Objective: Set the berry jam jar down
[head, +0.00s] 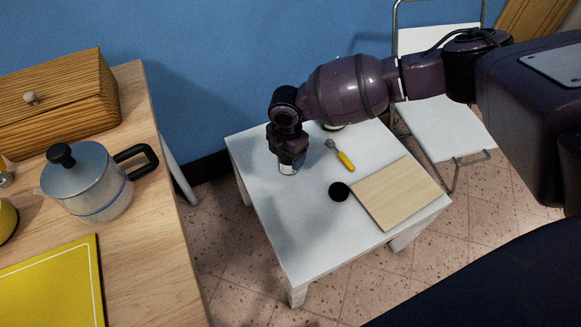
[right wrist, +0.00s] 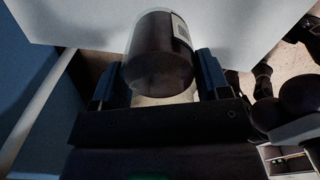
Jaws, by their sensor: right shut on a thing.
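The berry jam jar (right wrist: 158,62) is dark with a pale label on one side. In the right wrist view it sits between the two blue fingers of my right gripper (right wrist: 163,80), which is shut on it. In the head view my right gripper (head: 290,155) points down over the far left part of the white table (head: 290,240). Only a small pale part of the jar (head: 289,169) shows below it; the rest is hidden. I cannot tell whether the jar touches the tabletop. My left gripper is not in view.
On the white table are a yellow-handled tool (head: 345,160), a black round thing (head: 339,191) and a wooden board (head: 394,193). The table's front left is clear. A wooden counter (head: 150,250) with a kettle (head: 88,182) stands left; a white chair (head: 445,128) stands behind right.

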